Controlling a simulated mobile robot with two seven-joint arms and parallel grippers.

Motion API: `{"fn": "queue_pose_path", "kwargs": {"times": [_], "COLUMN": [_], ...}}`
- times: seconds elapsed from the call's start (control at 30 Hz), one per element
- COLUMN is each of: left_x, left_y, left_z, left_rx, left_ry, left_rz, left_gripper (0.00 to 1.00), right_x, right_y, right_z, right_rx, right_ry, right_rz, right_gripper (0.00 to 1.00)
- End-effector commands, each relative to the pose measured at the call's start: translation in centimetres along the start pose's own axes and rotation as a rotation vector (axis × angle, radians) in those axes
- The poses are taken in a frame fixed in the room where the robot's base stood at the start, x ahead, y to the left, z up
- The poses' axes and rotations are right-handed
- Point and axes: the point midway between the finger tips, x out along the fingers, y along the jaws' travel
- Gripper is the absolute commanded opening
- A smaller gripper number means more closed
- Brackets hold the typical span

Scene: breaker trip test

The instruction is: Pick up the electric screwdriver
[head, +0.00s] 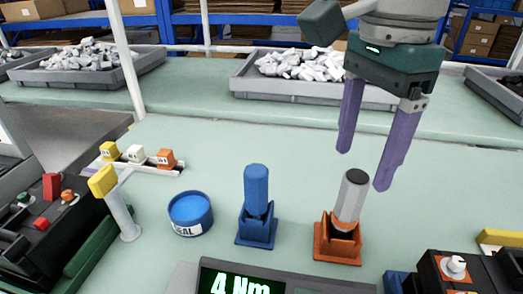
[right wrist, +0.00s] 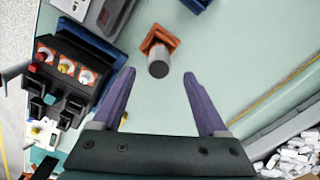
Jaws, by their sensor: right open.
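A grey cylindrical tool with a dark top (head: 351,198) stands in an orange holder (head: 337,243) on the pale green table. A blue tool (head: 257,190) stands in a blue holder (head: 257,229) to its left. I cannot tell for certain which one is the electric screwdriver. My right gripper (head: 363,170) is open and empty, its purple fingers pointing down above and around the grey tool's top. In the right wrist view the grey tool (right wrist: 158,67) and its orange holder (right wrist: 160,38) lie just beyond and between the fingertips, apart from both. My left gripper is not in view.
A blue round tin (head: 190,213) and a rack of small coloured blocks (head: 140,160) stand at left. A display reading 4 Nm (head: 240,283) is at the front. A control box (right wrist: 70,82) is beside the gripper. Grey trays of pale parts (head: 305,89) line the back.

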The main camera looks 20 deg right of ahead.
Motion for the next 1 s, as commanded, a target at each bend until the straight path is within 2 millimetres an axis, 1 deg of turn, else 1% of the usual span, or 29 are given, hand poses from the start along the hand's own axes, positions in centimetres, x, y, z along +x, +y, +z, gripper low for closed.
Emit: {"fn": "queue_pose_path", "kwargs": {"times": [0.03,0.1,0.27,0.43,0.5,0.6,0.87,1.0], "left_x": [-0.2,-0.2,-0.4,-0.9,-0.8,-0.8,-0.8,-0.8], "left_y": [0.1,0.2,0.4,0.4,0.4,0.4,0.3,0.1], "left_z": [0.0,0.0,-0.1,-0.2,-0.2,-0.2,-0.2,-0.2], "left_rx": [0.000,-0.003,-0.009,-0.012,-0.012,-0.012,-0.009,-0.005], "left_ry": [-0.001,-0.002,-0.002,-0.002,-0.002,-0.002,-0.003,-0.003], "left_rz": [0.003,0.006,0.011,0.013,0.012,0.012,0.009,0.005], "left_gripper": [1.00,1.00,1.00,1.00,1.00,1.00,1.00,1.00], "right_x": [0.8,1.8,3.1,5.7,6.8,7.8,8.0,8.0], "right_y": [0.2,0.1,0.1,0.1,0.1,0.1,0.0,0.0], "right_z": [0.0,0.1,0.2,0.3,0.4,0.4,0.4,0.4], "right_rx": [0.000,-0.001,-0.001,0.000,-0.001,0.000,-0.002,-0.002], "right_ry": [0.000,-0.002,-0.004,-0.006,-0.007,-0.006,-0.007,-0.007], "right_rz": [0.006,0.004,0.003,0.005,0.004,0.002,-0.001,0.000], "right_gripper": [0.77,0.77,0.77,0.77,0.77,0.77,0.75,0.60]}}
